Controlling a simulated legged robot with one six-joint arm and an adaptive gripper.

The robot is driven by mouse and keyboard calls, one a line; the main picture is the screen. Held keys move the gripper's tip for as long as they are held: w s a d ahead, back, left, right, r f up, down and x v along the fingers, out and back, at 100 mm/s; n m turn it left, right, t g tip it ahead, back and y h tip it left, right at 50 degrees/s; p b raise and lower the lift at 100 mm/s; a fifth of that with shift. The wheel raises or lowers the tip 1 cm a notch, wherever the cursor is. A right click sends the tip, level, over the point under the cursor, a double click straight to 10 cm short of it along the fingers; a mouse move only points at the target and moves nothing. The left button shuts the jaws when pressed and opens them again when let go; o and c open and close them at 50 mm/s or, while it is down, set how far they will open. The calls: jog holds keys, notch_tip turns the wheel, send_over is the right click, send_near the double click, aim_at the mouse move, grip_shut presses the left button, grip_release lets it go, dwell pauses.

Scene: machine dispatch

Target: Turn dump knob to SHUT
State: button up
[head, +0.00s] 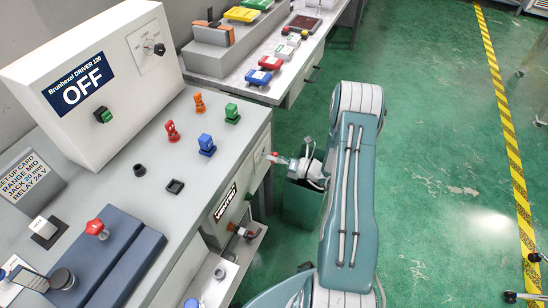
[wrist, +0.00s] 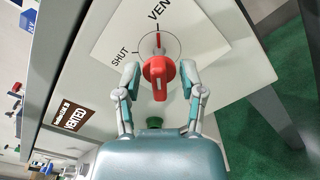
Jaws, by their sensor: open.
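The dump knob (wrist: 158,78) is red, with a bar handle, on a white plate (wrist: 105,42) in the wrist view. The plate reads SHUT to the left and VEN, cut off by the frame edge, at the top. The bar lies in line with the VEN mark, not the SHUT mark. My gripper (wrist: 159,70) is open, one finger on each side of the knob, with small gaps visible. In the head view my gripper (head: 308,168) is at the bench's right side face, with the red knob (head: 272,157) small and partly hidden.
A dark sign (head: 226,203), reading VENTED, is on the bench front. A grey box (head: 100,85) reads OFF. A second bench (head: 240,75) stands behind.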

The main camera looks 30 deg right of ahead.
jog(key=shift+d, duration=0.15)
jog(key=shift+c, duration=0.6)
grip_shut()
jog(key=shift+n, duration=0.4)
jog(key=n, duration=0.3)
jog(key=shift+n, duration=0.4)
jog(key=n, duration=1.3)
jog(key=shift+n, duration=0.3)
